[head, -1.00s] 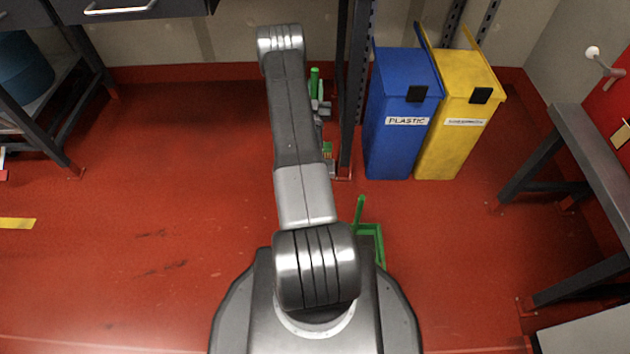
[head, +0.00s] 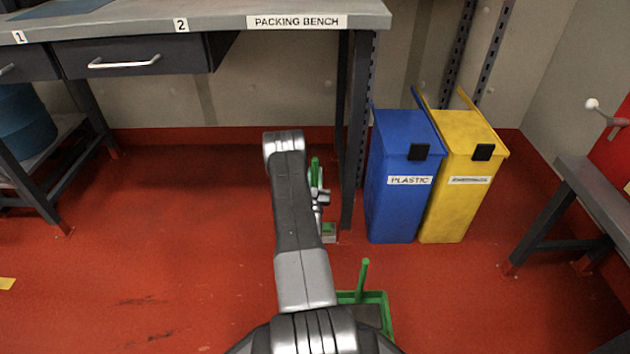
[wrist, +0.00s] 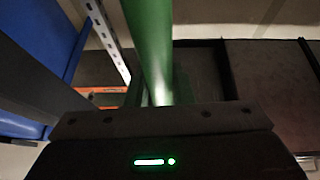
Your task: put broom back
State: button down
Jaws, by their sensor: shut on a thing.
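The broom's green handle (head: 315,172) stands roughly upright just right of my arm, by the bench leg. My gripper (head: 321,196) is shut on it; the jaws are small and partly hidden by my arm. A green and grey piece (head: 328,231), apparently the broom's lower end, shows below the gripper near the floor; I cannot tell whether it touches. In the wrist view the green handle (wrist: 150,45) rises from behind the dark gripper body, which hides the jaws.
A green dustpan (head: 383,312) with an upright handle lies on the red floor, partly behind my arm. The packing bench (head: 215,18) is ahead. Blue (head: 398,205) and yellow (head: 452,205) bins stand to the right. A grey table (head: 595,185) is far right. Open floor lies left.

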jog(key=shift+f, duration=0.25)
jog(key=c, duration=1.3)
grip_release()
jog(key=shift+o, duration=0.2)
jog(key=shift+r, duration=0.1)
jog(key=p+v, duration=0.5)
jog(key=v, duration=0.4)
jog(key=shift+s+p, duration=0.25)
jog(key=shift+p, duration=0.15)
jog(key=shift+a+p, duration=0.1)
jog(key=shift+p, duration=0.35)
jog(key=p+v, duration=0.2)
jog(key=p, duration=0.4)
jog(key=shift+s, duration=0.2)
